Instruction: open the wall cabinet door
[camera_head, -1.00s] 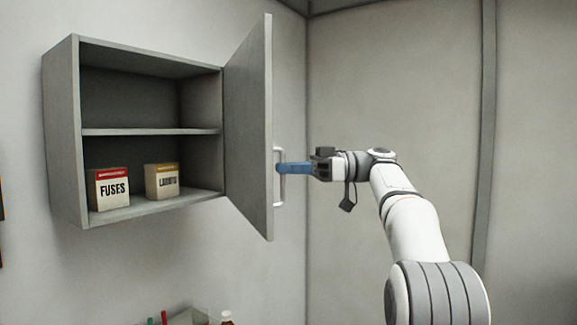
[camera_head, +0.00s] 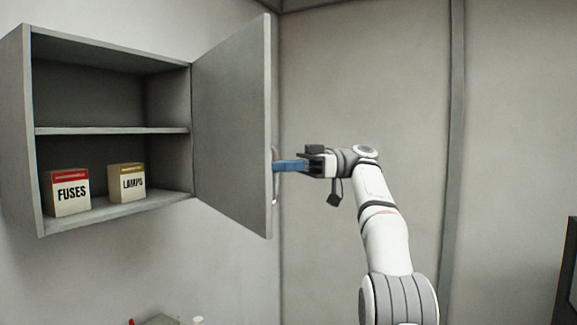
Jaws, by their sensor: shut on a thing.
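The grey wall cabinet (camera_head: 110,130) hangs at the left, its front open to view. Its door (camera_head: 232,125) is hinged at the cabinet's right side and stands swung well outward. The door's pale bar handle (camera_head: 274,190) is on the far face, mostly hidden behind the door's edge. My gripper (camera_head: 277,166), with blue fingers, reaches in from the right and is shut on the handle. The fingertips are partly hidden by the door edge.
Inside the cabinet, a FUSES box (camera_head: 68,192) and a LAMPS box (camera_head: 127,183) stand on the bottom; the middle shelf (camera_head: 110,130) is empty. Small items, one with a red top (camera_head: 131,321), show at the bottom edge. A dark object (camera_head: 568,275) is at the far right.

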